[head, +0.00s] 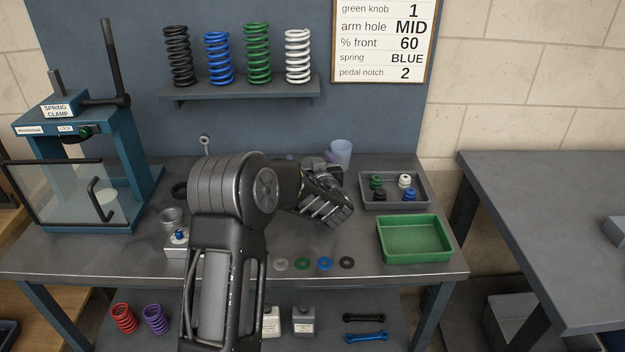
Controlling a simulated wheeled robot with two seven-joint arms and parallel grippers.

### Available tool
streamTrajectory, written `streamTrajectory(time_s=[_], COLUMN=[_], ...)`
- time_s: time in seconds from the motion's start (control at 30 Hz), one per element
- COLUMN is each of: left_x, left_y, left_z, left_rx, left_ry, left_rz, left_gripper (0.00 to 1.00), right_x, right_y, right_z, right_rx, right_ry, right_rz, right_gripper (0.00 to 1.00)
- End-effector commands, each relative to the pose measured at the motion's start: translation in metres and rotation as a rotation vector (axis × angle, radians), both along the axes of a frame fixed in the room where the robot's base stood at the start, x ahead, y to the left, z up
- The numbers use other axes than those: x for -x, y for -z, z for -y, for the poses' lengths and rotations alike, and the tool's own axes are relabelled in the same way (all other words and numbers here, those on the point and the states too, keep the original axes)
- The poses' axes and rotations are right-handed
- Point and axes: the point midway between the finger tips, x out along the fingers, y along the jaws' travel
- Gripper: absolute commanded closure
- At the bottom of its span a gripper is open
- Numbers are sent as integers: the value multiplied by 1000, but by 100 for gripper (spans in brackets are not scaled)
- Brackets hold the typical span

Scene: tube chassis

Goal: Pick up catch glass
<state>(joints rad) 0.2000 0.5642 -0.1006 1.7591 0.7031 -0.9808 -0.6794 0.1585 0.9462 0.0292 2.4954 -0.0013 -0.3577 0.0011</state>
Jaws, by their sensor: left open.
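A pale blue translucent cup (341,151), which looks like the catch glass, stands upright at the back of the grey workbench (370,262), against the blue back panel. My left arm reaches up over the middle of the bench. My left gripper (330,208) is open, in front of the cup and a little left of it, pointing right and down. I see no contact between gripper and cup. The arm and gripper hide part of the bench, and small items behind the wrist are only partly visible. My right gripper is not in view.
A grey tray (418,202) with several small coloured parts and an empty green tray (414,258) stand to the right. Coloured washers lie along the front. A spring clamp (75,160) stands left. Springs stand on a wall shelf (240,90).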

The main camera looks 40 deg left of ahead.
Motion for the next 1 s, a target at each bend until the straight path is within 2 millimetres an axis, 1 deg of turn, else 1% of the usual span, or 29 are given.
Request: streamTrajectory(time_s=[0.2, 1.0], left_x=[0, 0], left_y=[0, 0], left_z=[0, 0], left_rx=[0, 0], left_ry=[0, 0], left_rz=[0, 0], left_gripper=[16, 81], right_x=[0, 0], right_y=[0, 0], right_z=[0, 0], right_rx=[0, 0], right_ry=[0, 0], right_rz=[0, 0], right_gripper=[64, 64])
